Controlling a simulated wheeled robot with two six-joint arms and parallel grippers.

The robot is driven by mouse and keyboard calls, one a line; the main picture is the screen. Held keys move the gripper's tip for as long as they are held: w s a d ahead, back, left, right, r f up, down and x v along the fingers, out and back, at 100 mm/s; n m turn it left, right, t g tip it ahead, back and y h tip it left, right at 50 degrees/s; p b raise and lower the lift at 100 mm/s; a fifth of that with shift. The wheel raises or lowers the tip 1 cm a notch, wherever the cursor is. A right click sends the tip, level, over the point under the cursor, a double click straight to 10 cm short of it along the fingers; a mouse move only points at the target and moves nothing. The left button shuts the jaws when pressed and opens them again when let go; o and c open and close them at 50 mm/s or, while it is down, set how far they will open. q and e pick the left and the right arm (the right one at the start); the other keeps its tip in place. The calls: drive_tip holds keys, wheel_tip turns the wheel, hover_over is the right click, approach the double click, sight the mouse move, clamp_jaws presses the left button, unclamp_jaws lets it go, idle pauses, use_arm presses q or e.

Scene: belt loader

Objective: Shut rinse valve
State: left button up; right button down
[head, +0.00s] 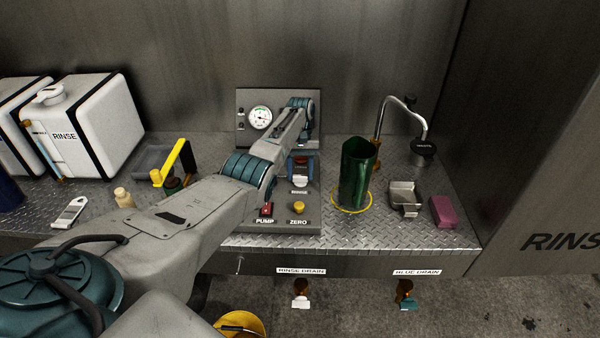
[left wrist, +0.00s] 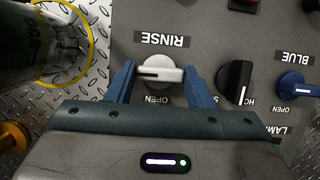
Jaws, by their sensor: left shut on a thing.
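The rinse valve is a white knob (left wrist: 163,72) under the RINSE label on the grey panel. In the left wrist view its bar lies across the picture, with a dark mark toward the left and an OPEN label beside it. My left gripper (left wrist: 160,82) has its two blue fingers at either end of the knob, shut on it. In the head view the left gripper (head: 301,170) reaches down over the panel, and the white knob (head: 300,183) shows just below the fingers. My right gripper is not in view.
A black knob (left wrist: 236,80) and a blue knob (left wrist: 294,86) sit to the right in the left wrist view. The PUMP switch (head: 266,209) and yellow ZERO button (head: 299,207) are near the panel's front. A green cylinder (head: 355,172) stands right of the panel.

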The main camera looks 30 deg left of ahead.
use_arm(q)
drive_tip(key=shift+o, duration=0.2)
drive_tip(key=shift+r, duration=0.1)
drive_tip(key=o, duration=1)
drive_tip(key=shift+c, duration=0.2)
drive_tip(key=b+v, duration=0.6)
drive_tip(key=v, duration=0.4)
drive_tip(key=shift+w+r, duration=0.2)
drive_tip(key=shift+r, duration=0.15)
drive_tip(key=shift+m, duration=0.3)
